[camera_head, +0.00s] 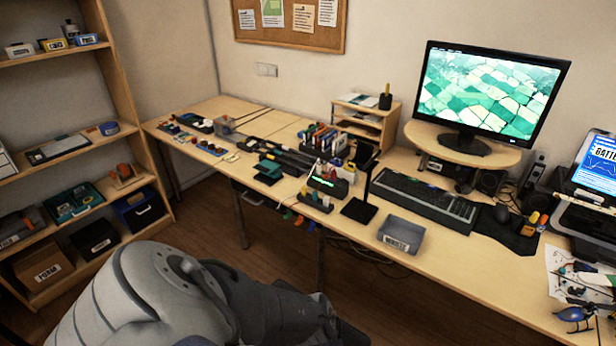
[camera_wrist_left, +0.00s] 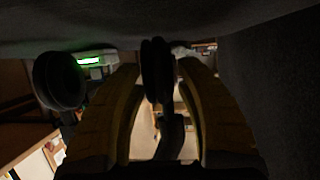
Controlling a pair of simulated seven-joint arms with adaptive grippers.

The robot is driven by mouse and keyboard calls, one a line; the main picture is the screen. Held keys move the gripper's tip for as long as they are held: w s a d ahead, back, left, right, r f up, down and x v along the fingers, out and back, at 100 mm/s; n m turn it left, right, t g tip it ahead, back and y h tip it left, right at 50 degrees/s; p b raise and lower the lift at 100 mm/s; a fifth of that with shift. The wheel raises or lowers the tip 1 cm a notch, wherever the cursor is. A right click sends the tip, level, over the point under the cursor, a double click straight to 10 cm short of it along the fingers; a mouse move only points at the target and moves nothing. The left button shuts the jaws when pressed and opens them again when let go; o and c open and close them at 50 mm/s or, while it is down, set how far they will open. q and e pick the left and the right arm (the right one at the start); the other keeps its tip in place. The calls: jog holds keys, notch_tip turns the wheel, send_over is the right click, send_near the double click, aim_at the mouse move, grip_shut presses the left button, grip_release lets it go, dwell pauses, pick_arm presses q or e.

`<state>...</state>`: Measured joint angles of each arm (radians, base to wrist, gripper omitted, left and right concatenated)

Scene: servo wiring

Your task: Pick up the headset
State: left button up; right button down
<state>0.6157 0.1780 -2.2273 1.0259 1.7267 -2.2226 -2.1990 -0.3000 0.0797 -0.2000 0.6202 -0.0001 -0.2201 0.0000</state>
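The left wrist view is dark. A black, rounded part that looks like the headset (camera_wrist_left: 157,75) sits between the two yellow fingers of my left gripper (camera_wrist_left: 158,78), close against both. A black round cup (camera_wrist_left: 60,80), apparently its other ear cup, hangs to the left. Much of the headset is hidden. In the head view, a large grey arm part of mine fills the bottom foreground, and neither gripper nor the headset is visible there. A slim black stand (camera_head: 358,209) on the desk has nothing clearly hanging on it.
The long wooden desk (camera_head: 440,260) carries a grey bin (camera_head: 401,234), a keyboard (camera_head: 425,200), a monitor (camera_head: 488,95) and a device with a green display (camera_head: 326,184). Tools crowd its left part. A shelf (camera_head: 120,80) stands at left.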

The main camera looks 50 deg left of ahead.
pick_arm(q)
grip_shut()
jog(key=shift+r, duration=0.1)
notch_tip(320, 180, up, 20)
jog(key=shift+f, duration=0.1)
dwell(1.0)
